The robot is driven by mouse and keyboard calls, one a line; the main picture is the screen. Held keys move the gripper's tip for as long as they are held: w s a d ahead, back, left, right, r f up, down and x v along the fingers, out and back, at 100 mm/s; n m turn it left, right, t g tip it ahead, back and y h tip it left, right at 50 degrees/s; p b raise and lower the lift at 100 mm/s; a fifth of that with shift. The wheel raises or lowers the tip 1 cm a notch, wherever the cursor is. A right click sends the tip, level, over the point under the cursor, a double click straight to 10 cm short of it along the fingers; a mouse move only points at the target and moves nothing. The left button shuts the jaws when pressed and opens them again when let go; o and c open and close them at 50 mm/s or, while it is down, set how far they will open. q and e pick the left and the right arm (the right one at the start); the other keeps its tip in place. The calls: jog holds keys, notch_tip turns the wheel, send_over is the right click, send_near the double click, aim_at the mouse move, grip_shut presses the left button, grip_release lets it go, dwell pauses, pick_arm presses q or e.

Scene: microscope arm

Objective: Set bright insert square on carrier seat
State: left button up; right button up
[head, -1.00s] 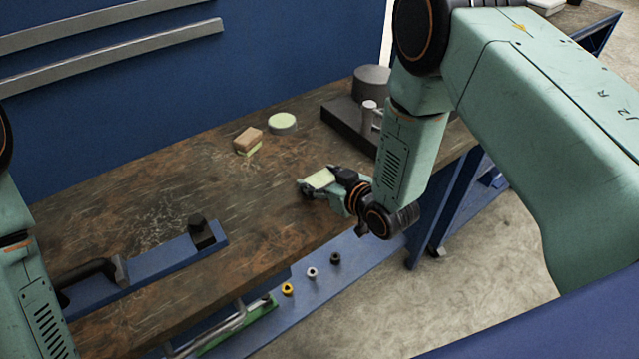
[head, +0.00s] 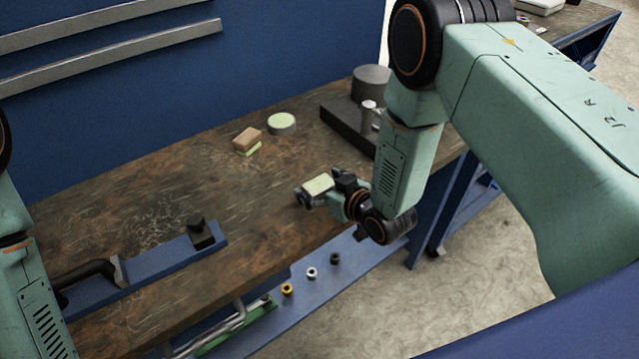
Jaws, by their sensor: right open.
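A pale, bright rectangular piece (head: 318,184) shows at the fingers of my right gripper (head: 312,192), low over the front part of the workbench. It looks like the bright insert. My right gripper is open, with dark fingers around or beside this piece; I cannot tell whether they touch it or whether it rests on the bench. I cannot make out the carrier seat for certain. A brown-topped block with a pale green lower layer (head: 247,140) sits farther back. Only links of my left arm show at the left edge; its gripper is out of view.
A round piece with a pale green top (head: 282,123) stands behind. A dark stand with a cylinder (head: 371,82) is at the back right. A blue rail with a black block (head: 201,232) lies at the front left. The middle of the wooden bench (head: 150,210) is clear.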

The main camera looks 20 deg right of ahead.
jog(key=shift+v, duration=3.95)
jog(key=shift+a, duration=0.2)
jog(key=x, duration=0.7)
jog(key=shift+w+d+f, duration=0.1)
jog(key=shift+w+f, duration=0.05)
jog(key=shift+w, duration=0.25)
jog(key=shift+r, duration=0.95)
jog(key=shift+f, duration=0.1)
